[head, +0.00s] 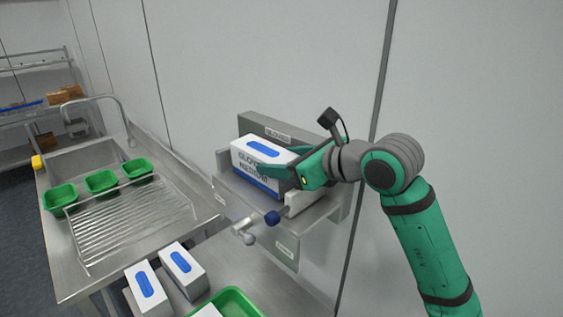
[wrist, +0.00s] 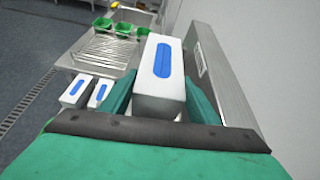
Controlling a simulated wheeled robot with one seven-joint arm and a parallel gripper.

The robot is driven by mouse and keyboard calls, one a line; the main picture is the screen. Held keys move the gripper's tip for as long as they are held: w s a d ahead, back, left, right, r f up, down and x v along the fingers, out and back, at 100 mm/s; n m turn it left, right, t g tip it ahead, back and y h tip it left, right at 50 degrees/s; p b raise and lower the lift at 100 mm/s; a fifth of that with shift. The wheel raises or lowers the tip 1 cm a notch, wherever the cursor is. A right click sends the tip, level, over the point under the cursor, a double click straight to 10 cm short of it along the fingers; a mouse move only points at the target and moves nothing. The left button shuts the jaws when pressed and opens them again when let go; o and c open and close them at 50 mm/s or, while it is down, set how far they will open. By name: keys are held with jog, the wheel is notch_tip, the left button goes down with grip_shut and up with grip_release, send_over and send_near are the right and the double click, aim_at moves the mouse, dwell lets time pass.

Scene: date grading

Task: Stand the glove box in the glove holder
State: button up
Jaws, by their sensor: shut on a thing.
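The white and blue glove box (head: 258,165), printed with glove and medium lettering, is in the grey metal glove holder (head: 252,127) on the wall. It looks upright, with its blue slot on top. My gripper (head: 283,171) is shut on the box from the right, one green finger across its front face. In the wrist view the glove box (wrist: 160,85) lies between both fingers of my gripper (wrist: 160,95), beside the holder's back plate (wrist: 215,65). The box's underside is hidden, so I cannot tell whether it touches the holder's floor.
Two more white and blue boxes (head: 147,288) (head: 183,270) stand on the lower surface beside a green crate (head: 238,296). A steel sink counter with a wire rack (head: 130,222) and green trays (head: 101,182) is at left. A blue-knobbed fitting (head: 272,218) sits below the holder.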

jog(key=shift+f, duration=0.15)
jog(key=o, duration=1.9)
jog(key=shift+a, duration=0.1)
jog(key=v, duration=1.2)
